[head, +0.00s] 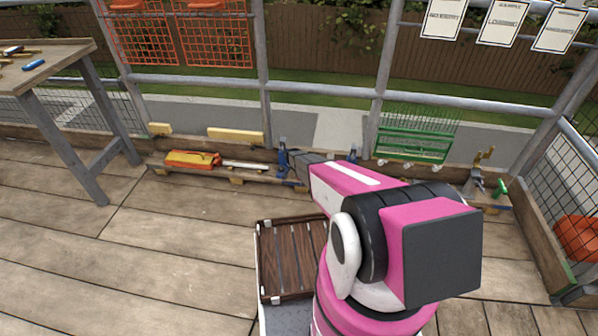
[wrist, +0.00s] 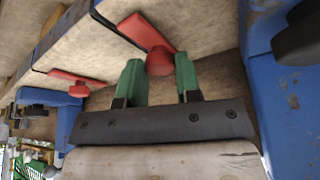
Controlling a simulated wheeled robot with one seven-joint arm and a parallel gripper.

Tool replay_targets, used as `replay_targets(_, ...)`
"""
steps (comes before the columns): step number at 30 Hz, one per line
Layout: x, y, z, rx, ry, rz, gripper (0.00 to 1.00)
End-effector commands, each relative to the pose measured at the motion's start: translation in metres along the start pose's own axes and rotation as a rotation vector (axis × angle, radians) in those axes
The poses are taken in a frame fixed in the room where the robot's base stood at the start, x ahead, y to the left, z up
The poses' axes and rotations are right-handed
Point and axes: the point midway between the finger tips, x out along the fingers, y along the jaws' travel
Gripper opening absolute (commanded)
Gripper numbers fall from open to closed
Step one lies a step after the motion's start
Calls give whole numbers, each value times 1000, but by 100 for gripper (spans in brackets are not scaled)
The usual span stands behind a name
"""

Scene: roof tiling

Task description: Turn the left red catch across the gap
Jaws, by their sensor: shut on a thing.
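In the wrist view, my gripper (wrist: 160,70) has green fingers on either side of the round knob of a red catch (wrist: 137,29) and is shut on it. The catch's flat arm runs up and left from the knob over a pale, worn board (wrist: 205,28). A second red catch (wrist: 72,91), with its own knob, lies apart to the left. A dark gap line runs between the pale pieces, near both catches. The frames do not settle which catch is the left one. In the head view my arm hides the catches and fingertips.
Blue clamps flank the work, one at right (wrist: 278,75) and one at left (wrist: 66,115) in the wrist view. In the head view, a green rack (head: 412,145) and an orange-yellow tool (head: 192,159) stand along the back. A slatted brown crate (head: 291,262) is in front.

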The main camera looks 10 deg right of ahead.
Motion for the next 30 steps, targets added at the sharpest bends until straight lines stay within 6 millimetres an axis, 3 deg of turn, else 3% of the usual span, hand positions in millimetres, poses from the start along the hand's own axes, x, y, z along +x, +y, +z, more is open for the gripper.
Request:
replay_targets(11,0,2,0,-180,0,-75,8)
replay_targets(30,1,5,-2,-717,0,-300,8)
